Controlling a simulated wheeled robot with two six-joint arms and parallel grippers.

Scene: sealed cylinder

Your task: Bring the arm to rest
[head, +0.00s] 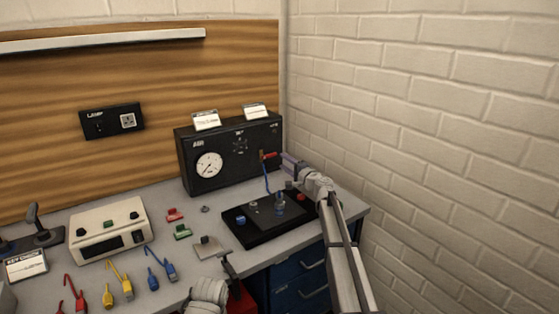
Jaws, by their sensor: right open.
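My right arm (345,270) rises from the bottom edge along the right front of the bench. Its right gripper (284,160) is open at the right end of the black gauge box (230,152), close to a red-handled lever (268,155). I cannot tell whether they touch. A blue hose or rod hangs below the lever. A black base plate (238,232) with a small clear cylinder (280,204) and knobs lies below the gripper.
The grey bench (180,268) carries a cream instrument box (108,228), red, yellow and blue clip leads (118,280), and small red and green blocks. A black lever with a red base (239,292) stands near the front. A brick wall (440,120) closes the right side.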

